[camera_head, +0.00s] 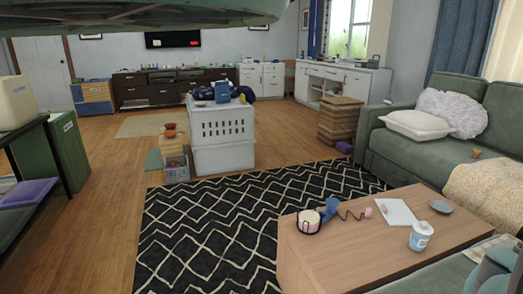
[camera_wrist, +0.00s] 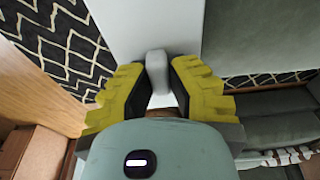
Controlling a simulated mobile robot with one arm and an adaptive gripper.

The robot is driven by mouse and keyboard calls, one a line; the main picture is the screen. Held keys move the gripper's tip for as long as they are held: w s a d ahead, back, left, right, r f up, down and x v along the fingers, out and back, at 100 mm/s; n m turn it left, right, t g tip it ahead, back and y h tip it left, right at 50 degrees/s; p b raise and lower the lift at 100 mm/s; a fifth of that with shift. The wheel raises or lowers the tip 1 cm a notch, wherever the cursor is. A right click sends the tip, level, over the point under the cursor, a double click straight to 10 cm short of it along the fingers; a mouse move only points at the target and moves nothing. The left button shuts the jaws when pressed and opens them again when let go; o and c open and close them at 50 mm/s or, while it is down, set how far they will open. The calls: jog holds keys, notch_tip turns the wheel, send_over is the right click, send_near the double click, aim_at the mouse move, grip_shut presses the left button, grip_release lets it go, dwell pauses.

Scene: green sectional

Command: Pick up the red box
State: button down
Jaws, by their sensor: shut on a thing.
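My gripper (camera_wrist: 158,72) has two yellow stepped fingers with dark inner pads. It shows in the wrist view, with its tips close together around a pale grey, rounded thing (camera_wrist: 156,66). Most of that thing is hidden between the fingers, so I cannot tell what it is. A narrow brownish patch shows between the finger bases and my grey-green palm. I cannot make out a red box for sure in either view. In the head view, small reddish-brown bowls (camera_head: 170,131) sit on a low stand. My gripper does not show in the head view.
A wooden coffee table (camera_head: 345,248) with cups, a bottle and papers stands at front right. Behind it are a black patterned rug (camera_head: 215,230) and a white crate (camera_head: 224,158). A green sofa (camera_head: 400,152) is at right.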

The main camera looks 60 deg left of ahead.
jog(key=shift+r, duration=0.15)
jog(key=shift+r+p, duration=2.7)
jog(key=shift+r, duration=0.1)
jog(key=shift+a, duration=0.15)
